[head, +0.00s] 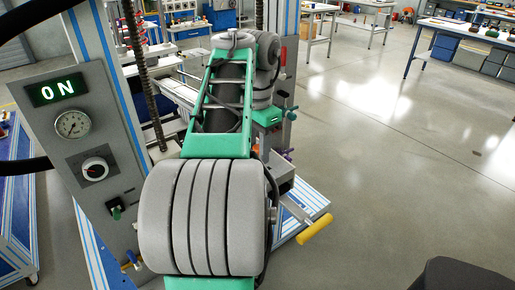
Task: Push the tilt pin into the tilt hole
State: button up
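I cannot pick out the tilt pin or the tilt hole for certain in the head view. My green and grey arm fills the middle and covers much of the chair test rig behind it. A yellow handle (315,229) on a metal rod sticks out to the right of my arm. A small purple part (286,153) and a teal knob (291,113) show just right of my arm's far end. My gripper's fingers are not visible; the arm hides that area.
A grey control panel (105,210) on the left has a lit ON display (56,90), a round gauge (72,124), a dial (94,169) and a green switch (116,212). A workbench (440,28) with bins stands at the far right.

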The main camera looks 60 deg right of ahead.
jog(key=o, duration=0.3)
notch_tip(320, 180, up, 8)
jog(key=p, duration=0.7)
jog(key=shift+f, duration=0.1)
